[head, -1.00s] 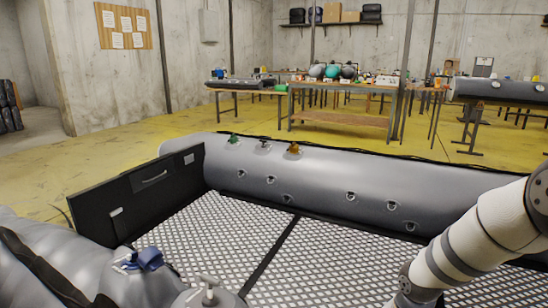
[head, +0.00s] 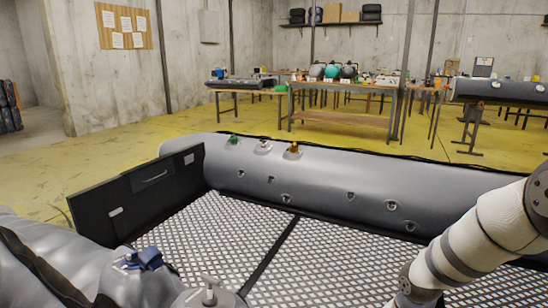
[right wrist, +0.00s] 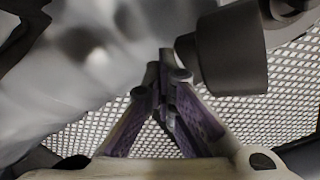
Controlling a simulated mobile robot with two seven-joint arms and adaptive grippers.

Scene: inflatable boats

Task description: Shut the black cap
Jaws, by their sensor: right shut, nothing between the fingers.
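A dark cylinder (right wrist: 230,55), which looks like the black cap, stands out at the upper right of the right wrist view. It is close to the right of my right gripper's fingertips (right wrist: 170,72); I cannot tell whether they touch. My right gripper is shut and empty, its purple-padded fingers together beside the grey tube (right wrist: 75,65). I cannot tell from this angle how far the cap is closed. In the head view my right arm enters from the right, with its gripper out of frame, and I cannot make out the black cap. My left gripper is not in view.
The boat's far grey tube (head: 330,180) carries green (head: 233,139), white (head: 264,146) and orange (head: 294,148) fittings. A blue fitting (head: 148,257) and a grey T-handled one (head: 209,291) sit on the near tube. The patterned floor (head: 230,230) is clear; a black board (head: 140,190) closes the left end.

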